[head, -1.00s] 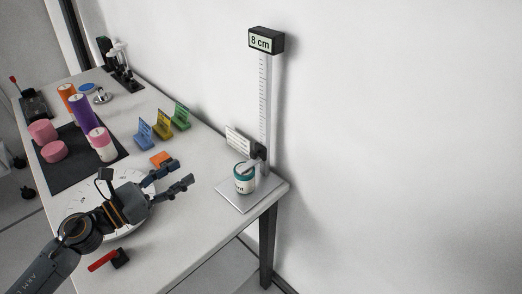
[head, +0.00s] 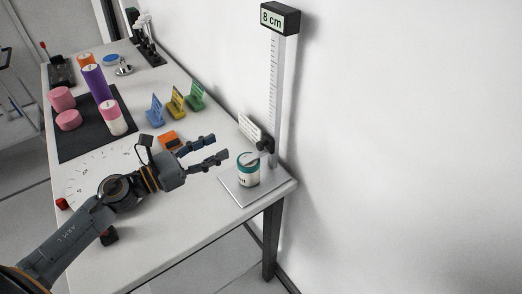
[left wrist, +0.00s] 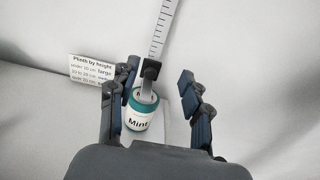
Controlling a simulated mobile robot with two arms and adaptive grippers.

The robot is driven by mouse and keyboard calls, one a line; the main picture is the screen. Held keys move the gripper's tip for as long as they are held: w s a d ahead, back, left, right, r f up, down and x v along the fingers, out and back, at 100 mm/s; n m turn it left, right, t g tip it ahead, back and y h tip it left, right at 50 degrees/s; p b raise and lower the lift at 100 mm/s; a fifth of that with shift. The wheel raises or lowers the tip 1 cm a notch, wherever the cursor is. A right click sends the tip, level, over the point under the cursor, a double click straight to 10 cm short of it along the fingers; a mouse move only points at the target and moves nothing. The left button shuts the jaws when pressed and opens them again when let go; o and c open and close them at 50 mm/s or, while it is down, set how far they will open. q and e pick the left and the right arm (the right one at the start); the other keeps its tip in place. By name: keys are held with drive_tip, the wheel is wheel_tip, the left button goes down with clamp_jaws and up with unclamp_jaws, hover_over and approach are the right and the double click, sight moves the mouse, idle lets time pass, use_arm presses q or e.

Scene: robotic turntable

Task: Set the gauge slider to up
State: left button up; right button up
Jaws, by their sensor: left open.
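The height gauge (head: 275,85) is an upright ruled post with a display reading 8 cm at its top. Its dark slider (head: 266,145) sits low on the post, with a light arm reaching over a teal-and-white jar (head: 248,172) marked Mint on the base plate. In the left wrist view the slider (left wrist: 151,70) and the jar (left wrist: 139,115) appear between the fingers. My left gripper (head: 217,149) is open and empty, its fingers pointing at the slider from the left, apart from it. My right gripper is out of view.
Blue, yellow and green stands (head: 176,103) and an orange block (head: 170,140) lie farther left. Pink and purple cylinders stand on a dark mat (head: 72,146).

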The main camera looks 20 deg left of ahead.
sight(258, 148)
use_arm(q)
wheel_tip(258, 148, down, 7)
drive_tip(key=b, duration=0.6)
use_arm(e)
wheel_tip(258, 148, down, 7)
use_arm(q)
drive_tip(key=p+x, duration=0.4)
drive_tip(key=x, duration=0.8)
drive_tip(key=shift+w+d+p, duration=0.3)
drive_tip(key=shift+p, duration=0.1)
drive_tip(key=shift+w+d+f, duration=0.15)
drive_tip(key=shift+w+d, duration=0.25)
drive_tip(key=shift+w, duration=0.1)
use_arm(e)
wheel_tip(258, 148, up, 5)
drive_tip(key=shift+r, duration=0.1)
use_arm(q)
drive_tip(key=shift+c, duration=0.4)
